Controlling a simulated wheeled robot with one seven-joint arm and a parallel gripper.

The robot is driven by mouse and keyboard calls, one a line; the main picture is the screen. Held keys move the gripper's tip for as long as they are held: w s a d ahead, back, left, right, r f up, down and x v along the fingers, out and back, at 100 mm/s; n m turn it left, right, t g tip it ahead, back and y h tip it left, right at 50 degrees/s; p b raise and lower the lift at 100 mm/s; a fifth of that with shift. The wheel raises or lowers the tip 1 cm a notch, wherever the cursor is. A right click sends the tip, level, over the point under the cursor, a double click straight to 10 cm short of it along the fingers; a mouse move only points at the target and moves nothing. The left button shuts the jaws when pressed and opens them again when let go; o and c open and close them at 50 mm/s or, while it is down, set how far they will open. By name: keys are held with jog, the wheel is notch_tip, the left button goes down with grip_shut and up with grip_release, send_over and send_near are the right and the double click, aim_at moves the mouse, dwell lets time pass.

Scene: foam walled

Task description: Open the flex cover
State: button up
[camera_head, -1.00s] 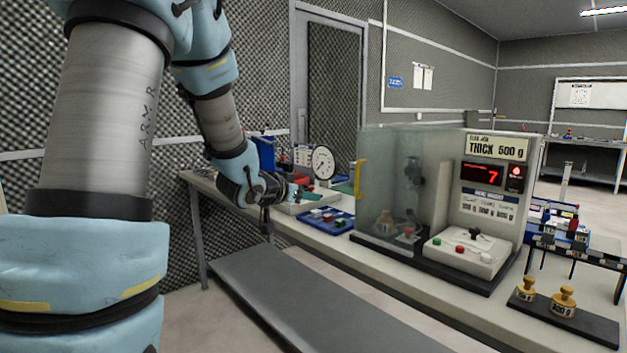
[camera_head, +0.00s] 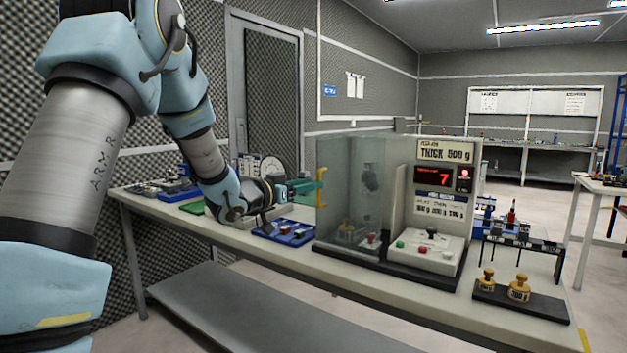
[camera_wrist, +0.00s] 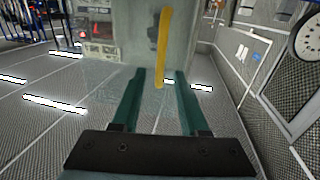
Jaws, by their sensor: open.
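The flex cover (camera_head: 350,190) is a clear, tinted panel box over the left part of the tester on the bench. It looks shut. Its yellow upright handle (camera_head: 321,186) is on the left side of the cover. My gripper (camera_head: 318,183) is open, with green fingers pointing right at the handle. In the wrist view the handle (camera_wrist: 164,45) stands ahead, with its lower end between the two fingertips of my gripper (camera_wrist: 162,76). The cover (camera_wrist: 140,28) is behind it. I cannot tell if a finger touches the handle.
The tester's display panel (camera_head: 437,178) shows a red 7. A blue tray (camera_head: 284,232) with small parts lies left of the cover. Brass weights (camera_head: 518,288) stand on a dark base at the bench's right. A dial gauge (camera_wrist: 308,36) is at the right of the wrist view.

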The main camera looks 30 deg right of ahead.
jog(key=shift+x, duration=1.2)
grip_shut()
dwell(0.6)
